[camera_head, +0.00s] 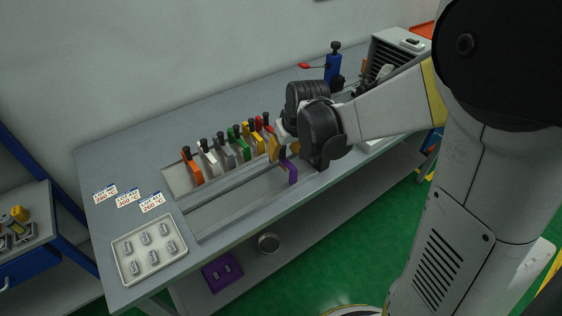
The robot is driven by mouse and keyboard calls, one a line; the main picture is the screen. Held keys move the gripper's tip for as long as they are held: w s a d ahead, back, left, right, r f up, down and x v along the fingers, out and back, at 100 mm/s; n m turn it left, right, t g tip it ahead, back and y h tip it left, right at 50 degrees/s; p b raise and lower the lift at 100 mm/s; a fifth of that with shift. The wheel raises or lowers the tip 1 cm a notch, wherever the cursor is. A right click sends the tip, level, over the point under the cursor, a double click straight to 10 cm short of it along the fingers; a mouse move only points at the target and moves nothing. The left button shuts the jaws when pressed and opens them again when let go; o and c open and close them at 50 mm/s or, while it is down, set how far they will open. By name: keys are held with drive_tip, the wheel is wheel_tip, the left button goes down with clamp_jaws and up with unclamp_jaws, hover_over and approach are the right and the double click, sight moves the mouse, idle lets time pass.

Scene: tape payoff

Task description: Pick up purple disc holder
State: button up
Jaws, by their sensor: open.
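A purple disc holder (291,171) stands on the grey workbench near its front edge, to the right of the long flat rail. My gripper (281,150) is right at the holder, above it and at its upper end, with a yellowish finger showing there. The gripper is open. My wrist covers part of the area, so I cannot tell whether the fingers touch the holder.
Several coloured holders (238,144) stand in a row behind the rail. A tray of small metal parts (149,247) and paper labels (128,198) lie at left. A blue clamp (333,67) and a vented box (398,55) stand at back right. A purple tray (222,272) is on the lower shelf.

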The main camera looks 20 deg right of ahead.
drive_tip(key=shift+x, duration=0.9)
drive_tip(key=shift+r, duration=0.1)
drive_tip(key=shift+c, duration=0.6)
clamp_jaws()
drive_tip(key=shift+r, duration=0.1)
